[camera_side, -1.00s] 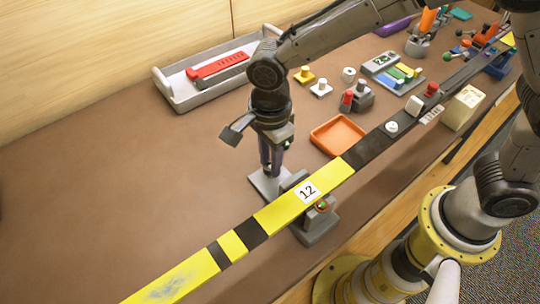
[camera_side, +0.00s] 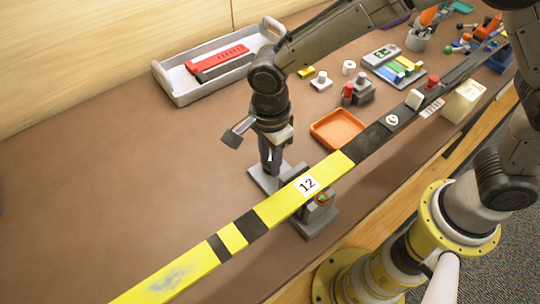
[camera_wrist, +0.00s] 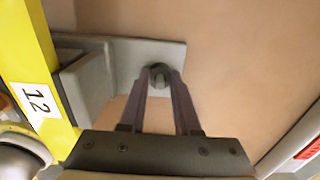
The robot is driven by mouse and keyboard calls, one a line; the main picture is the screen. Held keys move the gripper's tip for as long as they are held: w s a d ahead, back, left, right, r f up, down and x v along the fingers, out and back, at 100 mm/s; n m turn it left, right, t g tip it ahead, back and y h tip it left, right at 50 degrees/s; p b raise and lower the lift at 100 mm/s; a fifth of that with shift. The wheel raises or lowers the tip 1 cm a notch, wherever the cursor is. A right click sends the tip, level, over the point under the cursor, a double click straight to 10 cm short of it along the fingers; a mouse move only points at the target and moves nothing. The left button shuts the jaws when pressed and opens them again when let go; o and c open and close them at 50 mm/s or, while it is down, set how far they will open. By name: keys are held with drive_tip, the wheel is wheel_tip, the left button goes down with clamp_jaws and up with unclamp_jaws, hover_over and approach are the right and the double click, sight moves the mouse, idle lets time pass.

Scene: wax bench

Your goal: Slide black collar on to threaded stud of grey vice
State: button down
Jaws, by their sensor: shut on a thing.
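The grey vice (camera_side: 316,222) stands on the brown bench, its flat plate (camera_side: 259,180) reaching out behind the yellow bar. In the wrist view the plate (camera_wrist: 120,56) lies under my fingertips. My gripper (camera_side: 270,170) points straight down over this plate. In the wrist view my gripper (camera_wrist: 159,77) is shut on the black collar (camera_wrist: 158,70), a small dark round thing between the fingertips. The threaded stud is not distinguishable; the collar and fingers cover that spot. I cannot tell whether the collar is around the stud.
A yellow and black bar (camera_side: 280,207) marked 12 crosses in front of the vice and hides part of it. An orange tray (camera_side: 313,134) lies to the right. A grey tray (camera_side: 180,99) with red and dark pieces stands behind. The left bench is clear.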

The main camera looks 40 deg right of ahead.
drive_tip(key=c, duration=0.5)
unclamp_jaws()
drive_tip(key=shift+c, duration=0.2)
drive_tip(key=shift+r, duration=0.1)
wheel_tip(320, 180, up, 14)
drive_tip(key=shift+f, duration=0.2)
